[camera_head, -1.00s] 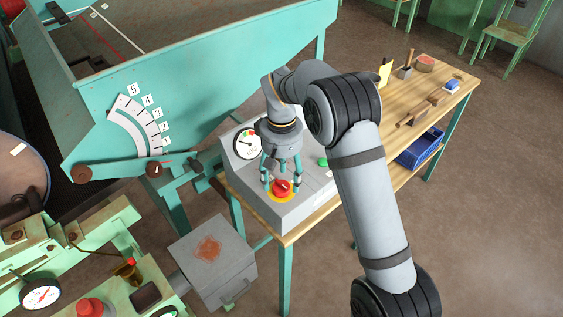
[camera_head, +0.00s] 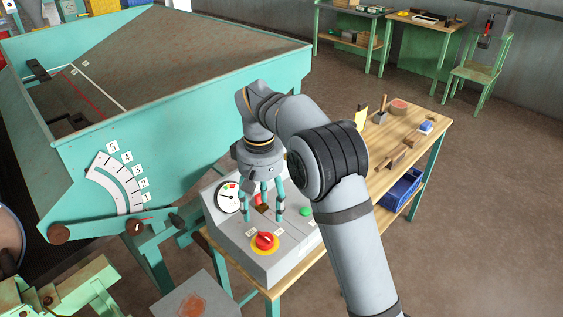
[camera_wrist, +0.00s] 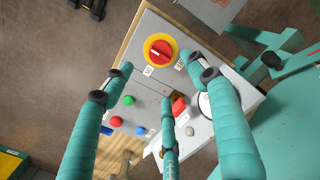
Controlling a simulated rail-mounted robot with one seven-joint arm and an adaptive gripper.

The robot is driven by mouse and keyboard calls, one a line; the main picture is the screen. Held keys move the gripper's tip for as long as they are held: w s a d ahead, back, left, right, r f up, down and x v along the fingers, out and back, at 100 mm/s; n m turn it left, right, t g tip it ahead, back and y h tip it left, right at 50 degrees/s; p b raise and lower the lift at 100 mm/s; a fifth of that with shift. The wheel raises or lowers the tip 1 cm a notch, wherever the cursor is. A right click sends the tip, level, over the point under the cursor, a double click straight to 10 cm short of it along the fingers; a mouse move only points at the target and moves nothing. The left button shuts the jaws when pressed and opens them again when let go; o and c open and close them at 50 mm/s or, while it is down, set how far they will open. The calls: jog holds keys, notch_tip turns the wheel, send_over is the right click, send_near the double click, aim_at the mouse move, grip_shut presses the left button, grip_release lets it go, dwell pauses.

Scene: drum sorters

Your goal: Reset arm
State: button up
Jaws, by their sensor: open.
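My gripper (camera_head: 262,212) is open and empty, pointing down above the grey control box (camera_head: 283,262). Its teal fingers are spread apart in the wrist view (camera_wrist: 160,110). A red rotary knob on a yellow ring (camera_head: 265,241) is on the box's near end, clear of the fingers; it also shows at the top of the wrist view (camera_wrist: 160,51). A round gauge (camera_head: 228,197) is at the box's left. A green button (camera_head: 305,211) is at its right. The wrist view also shows a red switch (camera_wrist: 179,107) and a blue button (camera_wrist: 140,131) beside the fingers.
The box stands on a wooden workbench (camera_head: 402,150) with tools on top and a blue crate (camera_head: 402,190) below. A large teal machine (camera_head: 190,110) with a numbered scale (camera_head: 113,183) is at the left. Open floor (camera_head: 480,190) lies to the right.

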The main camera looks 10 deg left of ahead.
aim_at(265, 236)
jog(key=shift+f, duration=0.1)
notch_tip(265, 236, down, 12)
jog(key=shift+r, duration=0.1)
dwell(0.4)
jog(key=shift+r, duration=0.1)
